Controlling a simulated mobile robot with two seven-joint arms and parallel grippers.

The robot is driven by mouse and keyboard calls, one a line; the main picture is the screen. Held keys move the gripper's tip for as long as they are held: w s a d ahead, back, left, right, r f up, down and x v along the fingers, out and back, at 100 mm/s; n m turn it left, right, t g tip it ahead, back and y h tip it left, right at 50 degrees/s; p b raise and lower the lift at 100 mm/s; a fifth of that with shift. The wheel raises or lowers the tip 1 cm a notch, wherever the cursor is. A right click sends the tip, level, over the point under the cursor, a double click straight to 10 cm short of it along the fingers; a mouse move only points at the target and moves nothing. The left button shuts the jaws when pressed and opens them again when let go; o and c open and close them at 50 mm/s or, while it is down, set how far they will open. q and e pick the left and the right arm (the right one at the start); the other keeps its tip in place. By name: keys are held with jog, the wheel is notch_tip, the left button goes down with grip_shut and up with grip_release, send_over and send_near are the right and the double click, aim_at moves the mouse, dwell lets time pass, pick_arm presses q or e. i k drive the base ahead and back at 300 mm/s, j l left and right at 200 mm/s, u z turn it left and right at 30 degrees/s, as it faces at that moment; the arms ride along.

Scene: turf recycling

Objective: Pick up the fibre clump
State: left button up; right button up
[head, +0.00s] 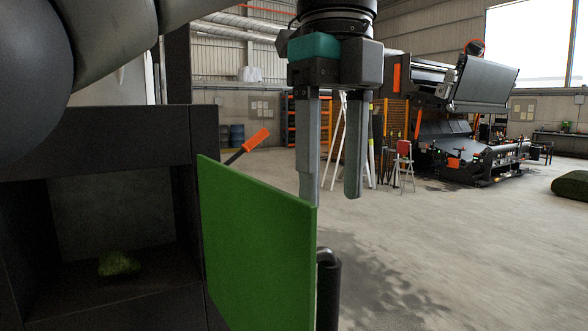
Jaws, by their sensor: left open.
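The fibre clump (120,264) is a small, rough green lump. It lies on the floor of a dark open compartment (98,305) at the lower left of the head view. My left gripper (328,195) hangs with its fingers pointing down, right of the compartment. Its two fingers are apart, with nothing between them. It is clear of the clump, with the green panel between them in the picture. My right gripper is not in view.
A bright green panel (258,245), which looks like an open door, stands at the compartment's right side. An orange-tipped handle (256,140) rises behind it.

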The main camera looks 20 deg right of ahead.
aim_at(113, 262)
jog(key=k+l, duration=0.2)
jog(key=k, duration=0.3)
jog(key=k+l, duration=0.15)
jog(key=k, duration=0.3)
